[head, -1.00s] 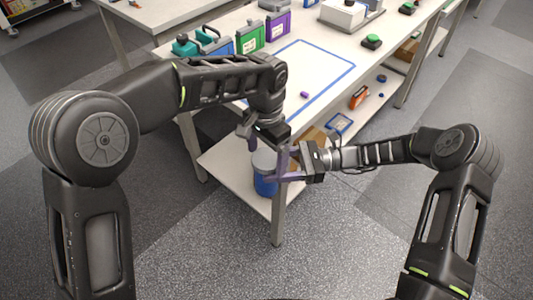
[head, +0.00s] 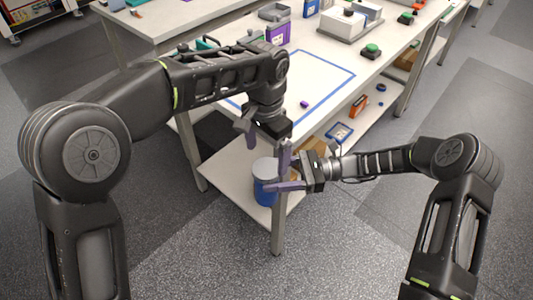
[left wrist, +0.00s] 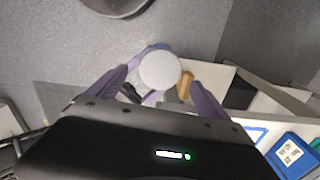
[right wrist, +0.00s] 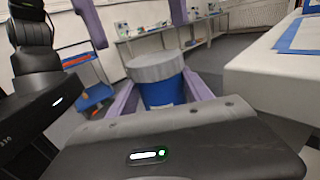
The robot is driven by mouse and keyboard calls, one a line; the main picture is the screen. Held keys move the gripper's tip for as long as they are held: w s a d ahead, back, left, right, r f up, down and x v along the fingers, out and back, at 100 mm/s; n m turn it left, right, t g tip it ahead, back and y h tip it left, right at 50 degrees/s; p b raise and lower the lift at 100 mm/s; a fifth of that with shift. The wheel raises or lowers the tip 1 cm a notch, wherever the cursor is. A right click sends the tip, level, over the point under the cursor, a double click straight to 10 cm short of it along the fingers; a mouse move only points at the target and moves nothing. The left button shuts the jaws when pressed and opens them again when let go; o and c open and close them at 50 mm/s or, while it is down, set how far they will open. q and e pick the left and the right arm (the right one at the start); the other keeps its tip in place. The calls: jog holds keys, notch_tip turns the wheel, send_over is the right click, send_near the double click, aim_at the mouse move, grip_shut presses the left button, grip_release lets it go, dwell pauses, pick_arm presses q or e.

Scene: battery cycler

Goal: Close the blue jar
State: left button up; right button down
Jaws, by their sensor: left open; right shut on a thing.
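The blue jar (head: 265,191) stands upright with a round grey-white lid (head: 265,167) on its top; the lid looks level in the right wrist view (right wrist: 157,67). My right gripper (right wrist: 162,92) is shut on the jar's blue body, one finger on each side below the lid. My left gripper (head: 267,149) is open and points down above the lid, its fingers apart and clear of it. In the left wrist view the lid (left wrist: 160,70) appears between the open fingers. I cannot tell how tightly the lid sits.
The white table (head: 300,75) with a blue taped outline is behind the jar, with a small purple piece (head: 304,104) on it. A lower shelf (head: 232,170) shows below the jar.

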aim_at(266, 167)
pick_arm(q)
notch_tip(266, 167, up, 4)
jog(key=n, duration=0.5)
jog(key=shift+f+n, duration=0.25)
jog(key=shift+n, duration=0.15)
jog(key=shift+f, duration=4.05)
jog(key=shift+c, duration=0.2)
jog(key=c, duration=1.5)
jog(key=o, duration=1.6)
jog(key=shift+o, duration=0.2)
jog(key=shift+r, duration=0.15)
